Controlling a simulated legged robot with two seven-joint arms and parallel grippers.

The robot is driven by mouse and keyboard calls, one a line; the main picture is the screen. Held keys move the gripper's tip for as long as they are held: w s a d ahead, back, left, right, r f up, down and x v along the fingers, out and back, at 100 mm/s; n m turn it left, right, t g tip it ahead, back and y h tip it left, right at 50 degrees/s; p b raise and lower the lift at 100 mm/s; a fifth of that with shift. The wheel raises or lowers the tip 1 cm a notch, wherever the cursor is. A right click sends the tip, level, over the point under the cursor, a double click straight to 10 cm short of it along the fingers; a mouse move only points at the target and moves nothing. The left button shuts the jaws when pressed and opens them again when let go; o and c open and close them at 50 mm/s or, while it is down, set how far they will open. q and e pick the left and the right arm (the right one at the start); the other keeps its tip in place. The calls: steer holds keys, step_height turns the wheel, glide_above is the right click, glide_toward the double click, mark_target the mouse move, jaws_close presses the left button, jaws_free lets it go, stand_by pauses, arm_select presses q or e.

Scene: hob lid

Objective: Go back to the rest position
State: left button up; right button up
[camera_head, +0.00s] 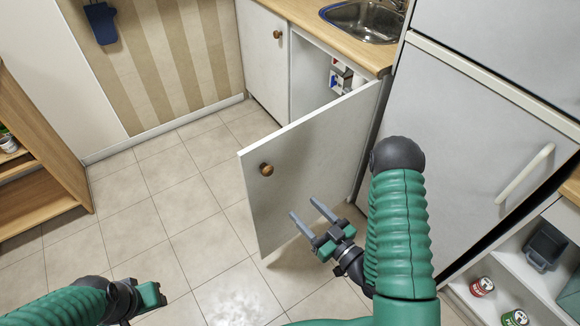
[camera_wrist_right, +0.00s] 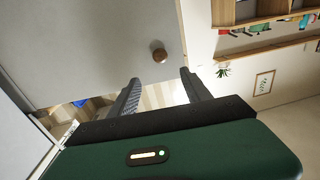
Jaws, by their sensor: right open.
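My right gripper (camera_head: 312,218) is open and empty, in front of the open white cabinet door (camera_head: 308,160) with its round wooden knob (camera_head: 266,169). In the right wrist view its two fingers (camera_wrist_right: 160,92) are spread apart, with the door (camera_wrist_right: 100,45) and the knob (camera_wrist_right: 158,53) beyond them. The fingers do not hold the knob. In the head view, part of my left arm with green gripper housing (camera_head: 150,296) shows at the bottom left; its fingers cannot be made out.
The sink (camera_head: 362,20) sits in the wooden counter (camera_head: 318,22). A wooden shelf (camera_head: 35,150) stands at the left. The tiled floor (camera_head: 160,205) in the middle is clear.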

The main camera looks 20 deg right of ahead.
steer(key=w+f+n+g+h, duration=0.1)
steer(key=w+f+g+h, duration=0.25)
steer(key=g, duration=0.35)
steer(key=s+a+r+m+g+h, duration=0.1)
steer(key=s+a+r+m+g, duration=0.1)
steer(key=s+r+g, duration=0.3)
steer(key=s+a+r+m+g, duration=0.1)
steer(key=s+m+g, duration=0.15)
steer(key=s, duration=0.45)
step_height(320, 180, up, 14)
steer(key=p, duration=1.4)
steer(key=shift+p, duration=0.35)
steer(key=shift+n, duration=0.25)
